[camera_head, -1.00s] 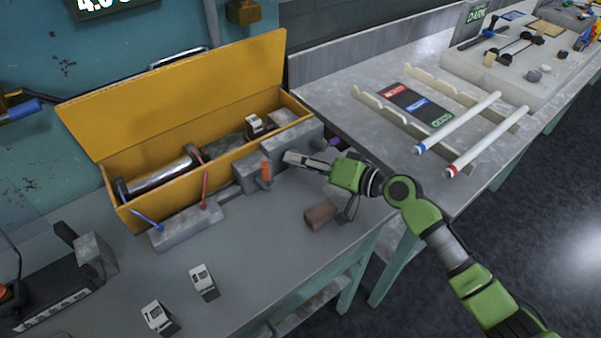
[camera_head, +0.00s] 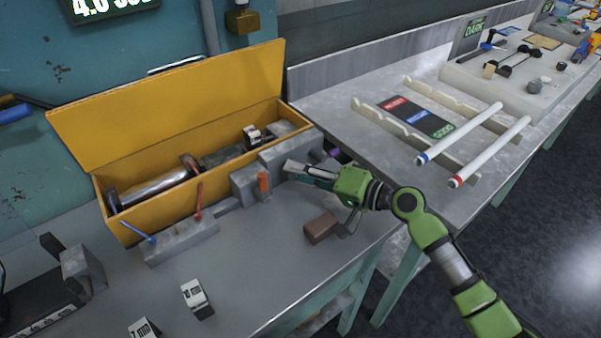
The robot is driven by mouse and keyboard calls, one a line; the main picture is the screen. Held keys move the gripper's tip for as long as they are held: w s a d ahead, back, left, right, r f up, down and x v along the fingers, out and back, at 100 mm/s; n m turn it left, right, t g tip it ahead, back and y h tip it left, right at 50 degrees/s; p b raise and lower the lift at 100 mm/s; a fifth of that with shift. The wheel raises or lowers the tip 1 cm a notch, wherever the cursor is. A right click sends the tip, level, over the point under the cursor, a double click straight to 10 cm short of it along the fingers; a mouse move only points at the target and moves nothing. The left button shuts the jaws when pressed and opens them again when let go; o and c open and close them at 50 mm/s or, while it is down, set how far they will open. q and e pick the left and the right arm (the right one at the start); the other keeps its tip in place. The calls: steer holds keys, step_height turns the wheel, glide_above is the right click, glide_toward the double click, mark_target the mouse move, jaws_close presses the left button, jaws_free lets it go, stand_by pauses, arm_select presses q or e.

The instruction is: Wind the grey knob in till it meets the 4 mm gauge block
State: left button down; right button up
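The yellow open box (camera_head: 119,229) holds a metal cylinder (camera_head: 155,190) and a small white-and-black block (camera_head: 251,135), which may be the gauge block; I cannot read its label. A grey stepped fixture (camera_head: 245,184) stands against the box's front right, with an orange piece (camera_head: 263,182) and a purple knob (camera_head: 333,153). I cannot make out the grey knob for certain. My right gripper (camera_head: 297,168) reaches in from the right, its grey fingers close to the fixture's front. Its fingers are too small to tell open from shut. My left gripper is not in view.
Two labelled white blocks (camera_head: 195,298) stand on the front of the bench, one reading 7 mm. A brown block (camera_head: 320,228) lies below my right gripper. A red and a blue lever stand on a grey base (camera_head: 180,243). White tubes (camera_head: 458,135) lie on racks at right.

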steer(key=o, duration=0.4)
steer(key=v, duration=1.2)
steer(key=shift+d, duration=0.1)
